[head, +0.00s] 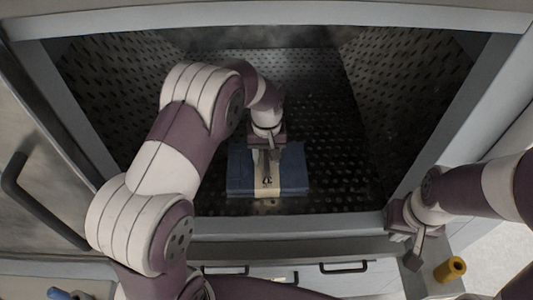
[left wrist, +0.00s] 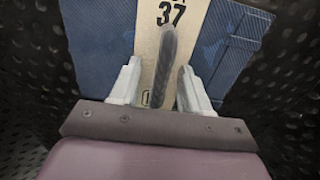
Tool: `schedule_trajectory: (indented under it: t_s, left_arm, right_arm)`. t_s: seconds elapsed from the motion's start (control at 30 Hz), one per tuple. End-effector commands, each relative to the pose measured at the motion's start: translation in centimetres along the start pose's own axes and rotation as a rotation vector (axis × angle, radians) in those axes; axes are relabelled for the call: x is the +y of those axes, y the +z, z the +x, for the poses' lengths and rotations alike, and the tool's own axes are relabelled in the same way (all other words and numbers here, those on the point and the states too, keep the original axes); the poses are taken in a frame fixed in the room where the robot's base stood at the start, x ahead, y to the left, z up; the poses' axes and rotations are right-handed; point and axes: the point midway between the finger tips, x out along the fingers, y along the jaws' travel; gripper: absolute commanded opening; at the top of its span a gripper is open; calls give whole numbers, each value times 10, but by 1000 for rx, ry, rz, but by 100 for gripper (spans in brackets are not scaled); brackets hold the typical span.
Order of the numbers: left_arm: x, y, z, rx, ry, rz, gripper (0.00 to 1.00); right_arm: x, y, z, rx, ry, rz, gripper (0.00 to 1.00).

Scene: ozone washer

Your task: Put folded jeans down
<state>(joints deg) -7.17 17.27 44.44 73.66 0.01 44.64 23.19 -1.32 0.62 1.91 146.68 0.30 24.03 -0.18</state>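The folded jeans (head: 236,170) are a flat blue stack with a tan band (left wrist: 190,40) marked 37 around the middle. They appear to lie on the perforated floor inside the washer cabinet, near its front edge. My left gripper (head: 267,165) is above the middle of the stack. In the left wrist view its two pale fingers (left wrist: 160,75) stand apart. A dark upright strip (left wrist: 165,65), like a handle, is between them, with gaps on both sides. My right gripper (head: 410,240) is outside the cabinet at the lower right; its finger opening is unclear.
The cabinet's grey frame (head: 300,222) and perforated side walls surround my left arm. The perforated floor (head: 330,170) right of the jeans is clear. An open door with a black handle (head: 35,205) is at left. A yellow cylinder (head: 450,269) is at lower right.

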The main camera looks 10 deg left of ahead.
Motion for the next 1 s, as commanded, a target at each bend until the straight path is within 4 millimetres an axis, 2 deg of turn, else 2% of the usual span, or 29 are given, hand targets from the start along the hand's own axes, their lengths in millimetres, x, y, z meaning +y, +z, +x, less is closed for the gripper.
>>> schedule_trajectory:
  t_s: [0.17,0.4,0.47,0.53,0.87,1.0]
  left_arm:
    - [0,0,-5,2,1,0,47]
    - [0,-1,-51,3,1,0,47]
    - [0,-1,-67,1,0,0,47]
    - [0,0,-74,-1,0,0,47]
    - [0,0,-78,0,0,0,47]
    - [-9,10,-78,7,3,24,47]
  right_arm:
    - [0,0,0,0,0,0,0]
    - [0,2,15,0,0,0,0]
    - [0,1,5,-1,0,0,0]
    - [0,0,3,0,0,0,0]
    - [0,0,4,0,0,0,0]
    - [0,1,6,0,0,0,0]
